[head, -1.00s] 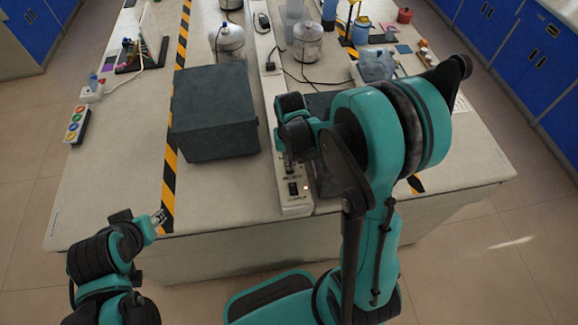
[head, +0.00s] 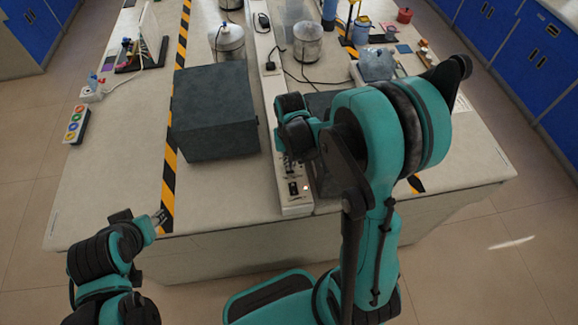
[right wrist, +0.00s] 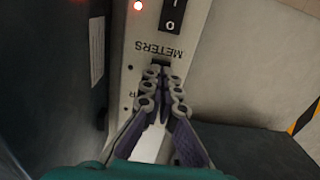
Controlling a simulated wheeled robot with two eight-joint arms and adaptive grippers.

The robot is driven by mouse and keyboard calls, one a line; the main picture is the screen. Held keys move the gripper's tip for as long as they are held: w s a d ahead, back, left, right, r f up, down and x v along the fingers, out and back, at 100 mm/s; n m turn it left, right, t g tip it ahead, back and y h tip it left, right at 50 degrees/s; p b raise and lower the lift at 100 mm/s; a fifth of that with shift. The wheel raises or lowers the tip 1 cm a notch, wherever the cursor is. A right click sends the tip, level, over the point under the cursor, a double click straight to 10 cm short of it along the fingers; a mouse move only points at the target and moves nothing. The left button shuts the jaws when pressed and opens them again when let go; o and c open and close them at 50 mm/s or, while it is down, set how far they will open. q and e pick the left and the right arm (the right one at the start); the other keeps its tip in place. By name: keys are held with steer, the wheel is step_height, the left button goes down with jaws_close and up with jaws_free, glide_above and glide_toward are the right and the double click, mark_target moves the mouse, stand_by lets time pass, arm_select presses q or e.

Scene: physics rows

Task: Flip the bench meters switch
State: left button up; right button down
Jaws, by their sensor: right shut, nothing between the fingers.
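The bench meters switch is a black rocker (right wrist: 172,15) marked I and O, beside the word METERS on a white power strip (right wrist: 134,62). A red light glows beside it. In the head view the switch (head: 293,188) sits near the front end of the strip (head: 297,208). My right gripper (head: 289,163) is just behind it over the strip. In the right wrist view my right gripper (right wrist: 164,77) is shut and empty, its tips by the METERS label, apart from the rocker in the picture. Which rocker side is pressed is unclear. My left gripper (head: 160,218) is near the bench's front left; its finger opening is unclear.
A dark box (head: 215,110) stands left of the strip. Another dark box (right wrist: 255,150) is close on the other side, partly hidden by my arm in the head view. The bench's front left is clear.

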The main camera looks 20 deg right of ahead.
steer(key=shift+f+b, duration=0.8)
steer(key=shift+f, duration=0.15)
steer(key=shift+r, duration=0.1)
steer(key=shift+r+p, duration=2.75)
steer(key=shift+r, duration=0.75)
steer(key=shift+r, duration=0.2)
steer(key=s+a+r+n+t+b, duration=0.2)
steer(key=s+a+r+t+b, duration=0.2)
steer(key=s+r+t, duration=0.3)
steer(key=s+b, duration=0.1)
steer(key=s, duration=0.1)
steer(key=shift+s+r+n, duration=0.3)
steer(key=shift+s+n, duration=0.05)
steer(key=shift+n, duration=0.05)
